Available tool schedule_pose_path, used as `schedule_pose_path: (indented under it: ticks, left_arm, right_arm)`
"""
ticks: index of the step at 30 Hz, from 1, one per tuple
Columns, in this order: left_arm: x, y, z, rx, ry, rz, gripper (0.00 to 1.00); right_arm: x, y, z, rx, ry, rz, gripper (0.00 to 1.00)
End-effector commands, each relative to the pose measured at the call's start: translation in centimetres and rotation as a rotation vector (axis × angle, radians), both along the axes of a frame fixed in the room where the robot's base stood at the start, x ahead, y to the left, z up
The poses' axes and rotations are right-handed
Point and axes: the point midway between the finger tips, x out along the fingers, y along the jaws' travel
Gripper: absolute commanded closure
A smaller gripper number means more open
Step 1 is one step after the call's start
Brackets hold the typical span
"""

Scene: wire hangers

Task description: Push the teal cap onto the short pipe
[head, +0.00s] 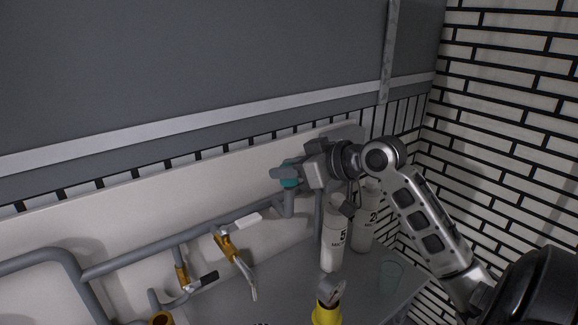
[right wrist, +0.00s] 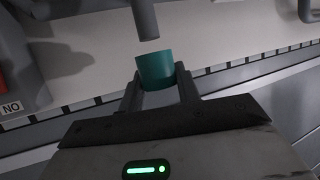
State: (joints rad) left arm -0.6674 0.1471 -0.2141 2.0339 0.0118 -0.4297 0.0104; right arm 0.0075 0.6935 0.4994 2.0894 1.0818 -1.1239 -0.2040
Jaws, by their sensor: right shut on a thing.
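The teal cap (head: 290,183) is held between the fingers of my right gripper (head: 284,174). In the right wrist view the cap (right wrist: 156,70) sits between the two fingertips (right wrist: 157,82), with a finger on each side. My left gripper is not in view.
White bottles (head: 333,240) stand on the grey shelf (head: 285,275) right of the pipe. A clear cup (head: 390,274) is further right. Brass valves with handles (head: 232,250) sit on pipework at left. A yellow object (head: 325,314) with a grey top is at the front.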

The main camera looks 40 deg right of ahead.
Motion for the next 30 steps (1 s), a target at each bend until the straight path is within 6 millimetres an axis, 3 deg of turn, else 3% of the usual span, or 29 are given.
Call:
schedule_pose_path:
  ticks: [30]
  left_arm:
    - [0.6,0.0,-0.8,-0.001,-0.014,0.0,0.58]
  right_arm:
    - [0.0,0.0,-2.0,0.001,0.002,0.001,0.92]
